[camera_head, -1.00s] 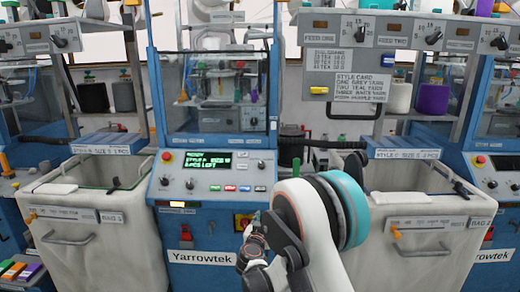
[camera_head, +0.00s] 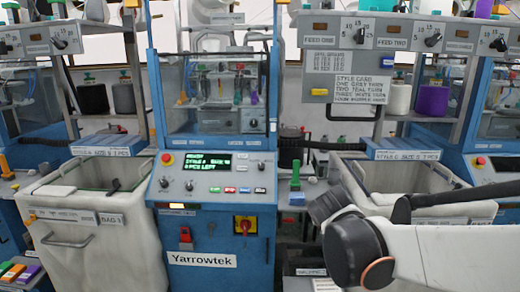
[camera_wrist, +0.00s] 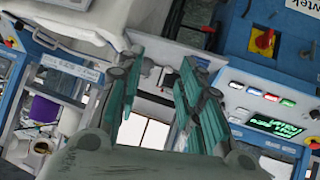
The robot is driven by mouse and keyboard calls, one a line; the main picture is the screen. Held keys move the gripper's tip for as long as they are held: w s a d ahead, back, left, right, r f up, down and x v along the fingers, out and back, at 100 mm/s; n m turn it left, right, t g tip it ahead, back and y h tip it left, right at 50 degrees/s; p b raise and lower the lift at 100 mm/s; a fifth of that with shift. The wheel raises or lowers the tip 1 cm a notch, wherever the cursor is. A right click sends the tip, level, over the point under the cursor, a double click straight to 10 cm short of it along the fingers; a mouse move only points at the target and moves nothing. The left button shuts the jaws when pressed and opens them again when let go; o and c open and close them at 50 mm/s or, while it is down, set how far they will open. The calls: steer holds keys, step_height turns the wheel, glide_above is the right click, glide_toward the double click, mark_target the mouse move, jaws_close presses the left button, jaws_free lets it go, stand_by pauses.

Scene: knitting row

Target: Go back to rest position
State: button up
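In the wrist view my gripper (camera_wrist: 163,78) shows two teal fingers with dark joints, spread apart. The space between them is empty, so it is open and holds nothing. The wrist view is turned, with machines and a panel appearing tilted. In the head view, links of my arm cover the lower right, in front of the right bin (camera_head: 450,208). My gripper cannot be made out in the head view.
The blue Yarrowtek machine (camera_head: 202,260) stands in the middle, with a lit green display (camera_head: 209,162) and a red-and-yellow knob (camera_head: 245,226). A cloth bin (camera_head: 105,260) stands at the left. Coloured blocks (camera_head: 18,272) lie at the lower left.

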steer(key=s+f+n+g+y, duration=0.1)
steer(key=s+f+g+y, duration=0.1)
steer(key=s, duration=2.3)
steer(key=shift+s+d+f+n+g+y, duration=0.4)
steer(key=shift+f+y, duration=0.2)
steer(key=shift+y, duration=0.1)
